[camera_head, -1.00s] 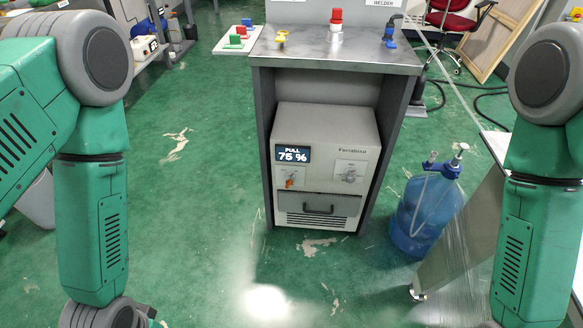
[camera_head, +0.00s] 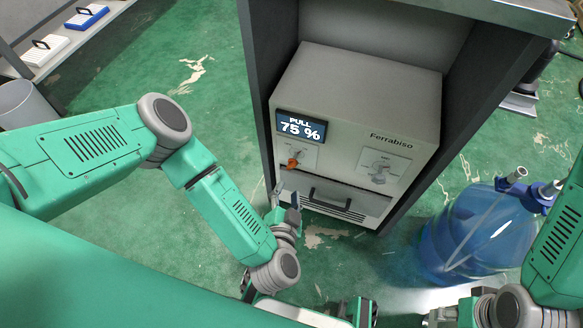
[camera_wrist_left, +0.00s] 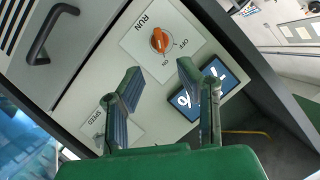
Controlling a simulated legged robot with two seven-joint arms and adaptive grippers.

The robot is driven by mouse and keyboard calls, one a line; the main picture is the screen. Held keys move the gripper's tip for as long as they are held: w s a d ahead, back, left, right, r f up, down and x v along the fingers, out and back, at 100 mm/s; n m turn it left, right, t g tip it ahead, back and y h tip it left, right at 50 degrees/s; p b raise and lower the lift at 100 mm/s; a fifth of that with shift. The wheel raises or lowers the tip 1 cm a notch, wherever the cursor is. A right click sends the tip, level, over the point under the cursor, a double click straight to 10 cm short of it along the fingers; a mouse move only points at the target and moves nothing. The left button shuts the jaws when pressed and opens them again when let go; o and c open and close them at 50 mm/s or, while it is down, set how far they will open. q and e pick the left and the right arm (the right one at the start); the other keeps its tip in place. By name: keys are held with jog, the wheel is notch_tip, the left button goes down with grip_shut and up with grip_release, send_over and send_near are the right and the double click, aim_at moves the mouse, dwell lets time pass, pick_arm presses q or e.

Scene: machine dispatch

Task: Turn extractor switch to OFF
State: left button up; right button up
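The extractor (camera_head: 350,100) is a light grey box in a dark cabinet, with its display reading "PULL 75 %". Its orange run switch (camera_head: 293,162) is at the left of the front panel. In the left wrist view the orange switch (camera_wrist_left: 159,40) sits on a plate marked RUN, ON and OFF, and its long axis appears to point towards ON. My left gripper (camera_head: 287,196) is just below and in front of the switch, apart from it. In the left wrist view its two fingers (camera_wrist_left: 159,72) are spread and empty. My right gripper (camera_head: 438,315) is only partly visible at the bottom edge.
A speed dial (camera_head: 381,170) is on the panel's right, with a drawer handle (camera_head: 329,198) below. A blue water bottle (camera_head: 475,235) stands right of the cabinet. Cabinet side walls flank the extractor. Green floor is free to the left.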

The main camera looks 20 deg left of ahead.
aim_at(291, 168)
pick_arm(q)
jog(key=b+x, duration=0.4)
jog(key=x, duration=0.6)
jog(key=shift+s+f, duration=0.1)
jog(key=shift+w+f, duration=0.1)
jog(key=shift+w, duration=0.45)
grip_shut()
